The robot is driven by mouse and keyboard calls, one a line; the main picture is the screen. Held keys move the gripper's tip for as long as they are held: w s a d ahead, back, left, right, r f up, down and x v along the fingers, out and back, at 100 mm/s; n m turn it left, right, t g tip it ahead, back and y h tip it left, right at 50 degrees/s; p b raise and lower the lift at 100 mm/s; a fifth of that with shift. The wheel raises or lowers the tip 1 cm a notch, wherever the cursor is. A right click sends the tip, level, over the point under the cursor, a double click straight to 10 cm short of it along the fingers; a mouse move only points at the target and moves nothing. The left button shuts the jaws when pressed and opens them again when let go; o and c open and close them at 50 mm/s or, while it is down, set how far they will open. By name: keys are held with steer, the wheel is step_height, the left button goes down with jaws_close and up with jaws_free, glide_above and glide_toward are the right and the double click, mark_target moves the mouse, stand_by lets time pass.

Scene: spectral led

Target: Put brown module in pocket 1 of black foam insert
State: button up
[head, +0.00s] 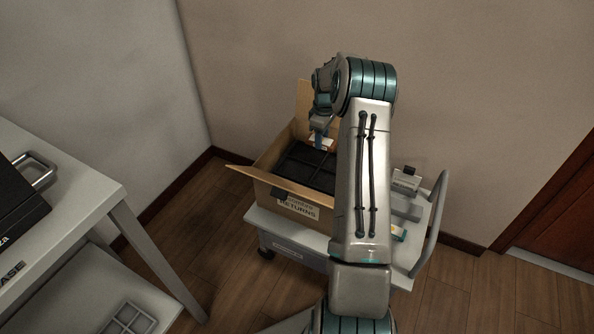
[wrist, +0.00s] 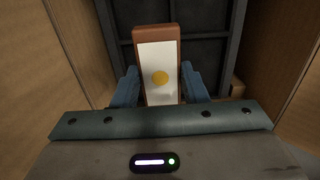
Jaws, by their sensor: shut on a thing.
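The brown module (wrist: 171,32) shows in the wrist view, with a white face and a yellow dot. My gripper (wrist: 160,88) is shut on it, with a blue finger at each side. The black foam insert (wrist: 196,55) lies beyond the module, inside the cardboard box, and its divided pockets show. The module covers part of the insert. In the head view the black insert (head: 305,165) lies in the box, and my gripper (head: 319,136) is over its far part. The module cannot be made out there. I cannot tell which pocket is pocket 1.
The open cardboard box (head: 268,187), marked RETURNS, stands on a grey cart (head: 300,237) with its flaps up or out. Its walls (wrist: 268,60) are close on both sides in the wrist view. A white table (head: 85,170) stands at left.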

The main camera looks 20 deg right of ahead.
steer(key=b, duration=0.2)
glide_above(297, 172)
step_height(297, 172, down, 5)
steer(key=shift+w+f, duration=0.1)
steer(key=shift+f, duration=0.05)
steer(key=shift+f+b, duration=0.75)
steer(key=shift+f, duration=1.25)
steer(key=shift+f, duration=0.1)
steer(key=o, duration=0.7)
steer(key=shift+o, duration=0.2)
